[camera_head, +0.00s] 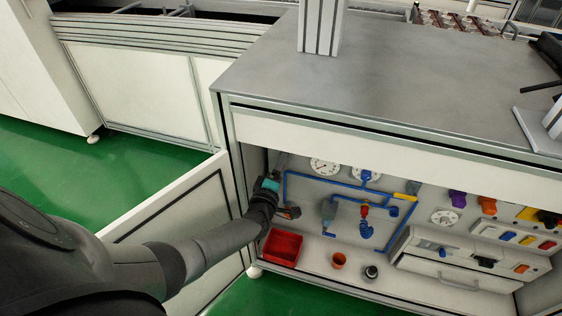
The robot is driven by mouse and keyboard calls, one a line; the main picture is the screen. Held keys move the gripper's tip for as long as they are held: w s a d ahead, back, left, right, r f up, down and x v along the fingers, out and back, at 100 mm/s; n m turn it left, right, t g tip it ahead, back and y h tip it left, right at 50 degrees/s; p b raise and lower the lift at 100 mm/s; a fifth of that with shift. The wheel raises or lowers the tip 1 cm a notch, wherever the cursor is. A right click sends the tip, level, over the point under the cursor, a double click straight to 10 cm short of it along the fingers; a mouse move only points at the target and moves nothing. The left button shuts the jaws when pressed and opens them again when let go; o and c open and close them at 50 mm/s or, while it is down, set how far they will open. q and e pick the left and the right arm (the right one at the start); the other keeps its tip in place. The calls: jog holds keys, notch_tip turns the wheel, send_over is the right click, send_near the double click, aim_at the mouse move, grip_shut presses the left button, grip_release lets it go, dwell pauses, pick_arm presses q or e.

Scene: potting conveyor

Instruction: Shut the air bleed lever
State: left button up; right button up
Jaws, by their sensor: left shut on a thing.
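My left arm comes in from the left, and my left gripper (268,189) is inside the open cabinet, at the left end of the blue pipework (320,181). It is shut on a small teal part (271,184), mostly covered by the gripper. Whether this part is the air bleed lever, I cannot tell. A yellow handle (405,197) and a small red fitting (364,210) sit on the pipes farther right. My right gripper is not in view.
The cabinet's open door (185,205) stands beside my left arm. Gauges (324,167) line the back panel. The grey worktop (400,80) overhangs the cabinet.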

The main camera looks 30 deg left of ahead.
pick_arm(q)
jog(key=shift+d+f+m, duration=0.1)
jog(key=shift+d+m, duration=0.1)
jog(key=shift+m, duration=0.7)
jog(key=shift+d+m, duration=0.15)
jog(key=shift+m, duration=0.75)
jog(key=shift+d+f+m, duration=0.15)
jog(key=shift+m, duration=0.75)
jog(key=m, duration=0.4)
jog(key=f+m, duration=0.1)
jog(key=m, duration=0.1)
jog(key=shift+w+d, duration=0.15)
jog(key=shift+d, duration=0.15)
jog(key=shift+f+m, duration=0.2)
jog(key=shift+m, duration=0.7)
jog(key=shift+f+m, duration=0.15)
jog(key=shift+m, duration=1.05)
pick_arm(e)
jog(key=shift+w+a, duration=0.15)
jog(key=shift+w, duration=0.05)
